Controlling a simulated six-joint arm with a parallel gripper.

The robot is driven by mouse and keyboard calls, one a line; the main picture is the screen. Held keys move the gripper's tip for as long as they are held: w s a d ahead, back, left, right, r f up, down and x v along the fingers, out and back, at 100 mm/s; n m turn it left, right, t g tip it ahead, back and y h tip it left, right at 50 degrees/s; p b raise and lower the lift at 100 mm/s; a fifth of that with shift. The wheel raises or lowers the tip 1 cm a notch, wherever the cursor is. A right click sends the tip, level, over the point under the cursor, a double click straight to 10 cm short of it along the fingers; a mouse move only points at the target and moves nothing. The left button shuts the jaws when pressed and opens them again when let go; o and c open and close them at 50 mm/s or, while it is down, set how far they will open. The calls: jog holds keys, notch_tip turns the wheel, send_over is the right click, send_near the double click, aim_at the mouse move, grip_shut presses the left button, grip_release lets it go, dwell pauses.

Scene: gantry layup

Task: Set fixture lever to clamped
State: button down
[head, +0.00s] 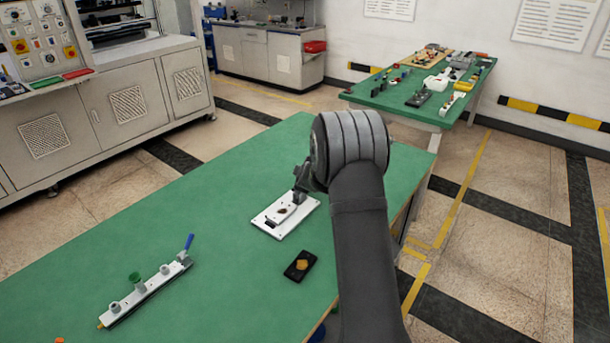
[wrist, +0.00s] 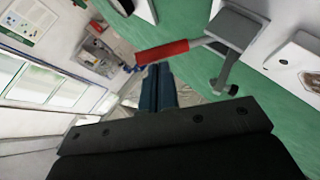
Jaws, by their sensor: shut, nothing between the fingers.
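The fixture is a white plate (head: 268,226) on the green table in the head view, partly hidden by my arm. In the wrist view its grey clamp (wrist: 238,28) carries a lever with a red handle (wrist: 162,52), which points left in the picture. My gripper (wrist: 160,68) is shut and empty, its dark blue fingertips close by the red handle. I cannot tell whether they touch it. In the head view my arm hides the gripper and the red handle.
A black tray with an orange piece (head: 300,265) lies in front of the fixture. A long grey rail with a blue handle (head: 188,242) lies at the left. A second green table (head: 388,98) with several parts stands behind. The table between rail and fixture is clear.

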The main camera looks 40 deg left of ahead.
jog(key=w+f+g, duration=0.1)
jog(key=w+f+m+g, duration=0.1)
jog(key=w+g, duration=0.1)
jog(key=w+f+m+g+h, duration=0.1)
jog(key=w+g, duration=0.1)
jog(key=shift+d, duration=0.1)
jog(key=shift+r, duration=0.1)
dwell(0.5)
jog(key=shift+s, duration=0.8)
jog(key=shift+r, duration=0.1)
